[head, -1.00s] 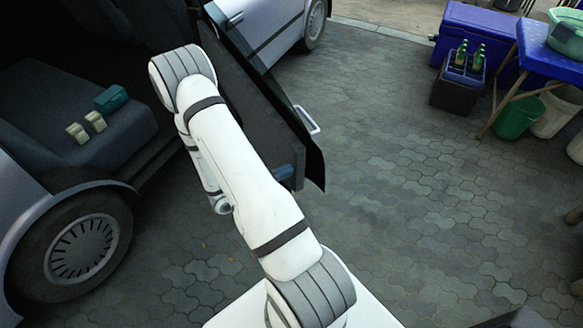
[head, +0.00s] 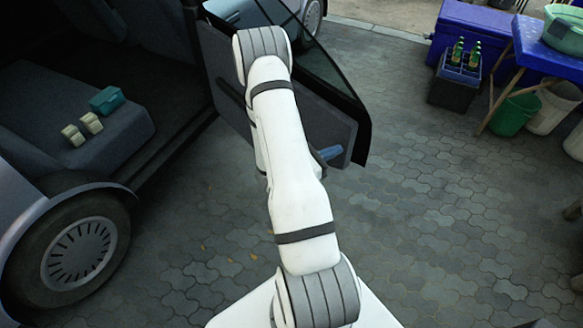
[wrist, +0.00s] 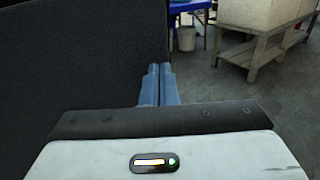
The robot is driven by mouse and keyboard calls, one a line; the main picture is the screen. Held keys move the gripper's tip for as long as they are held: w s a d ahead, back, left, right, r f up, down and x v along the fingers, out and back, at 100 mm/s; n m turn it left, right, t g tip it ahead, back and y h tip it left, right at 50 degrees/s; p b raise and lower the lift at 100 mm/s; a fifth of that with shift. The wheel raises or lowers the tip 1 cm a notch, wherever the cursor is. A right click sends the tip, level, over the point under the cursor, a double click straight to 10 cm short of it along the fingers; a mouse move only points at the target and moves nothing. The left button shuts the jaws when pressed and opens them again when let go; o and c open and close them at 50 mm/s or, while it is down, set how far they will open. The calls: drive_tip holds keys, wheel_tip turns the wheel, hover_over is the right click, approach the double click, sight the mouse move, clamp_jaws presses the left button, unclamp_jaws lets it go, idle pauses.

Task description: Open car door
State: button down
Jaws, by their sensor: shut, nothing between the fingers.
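The dark car door (head: 325,118) stands swung out from the open doorway of the car, its inner panel facing my arm. The door also fills the left of the wrist view (wrist: 75,75) as a dark panel. My gripper (head: 330,153) is at the lower free end of the door, on its inner side, partly hidden by my arm. In the wrist view its blue fingers (wrist: 158,72) are together and empty, right beside the door panel's edge. I cannot tell whether they touch it. The outer handle is hidden.
Inside the car, a teal box (head: 107,99) and small pale blocks (head: 82,130) rest on the seat (head: 50,95). A front wheel (head: 80,255) is at the left. A crate with green bottles (head: 457,80) and a blue table (head: 545,50) stand at the back right. The paving between is clear.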

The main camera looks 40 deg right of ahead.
drive_tip(key=a+b, duration=0.2)
drive_tip(key=a, duration=1.2)
drive_tip(key=shift+s, duration=0.35)
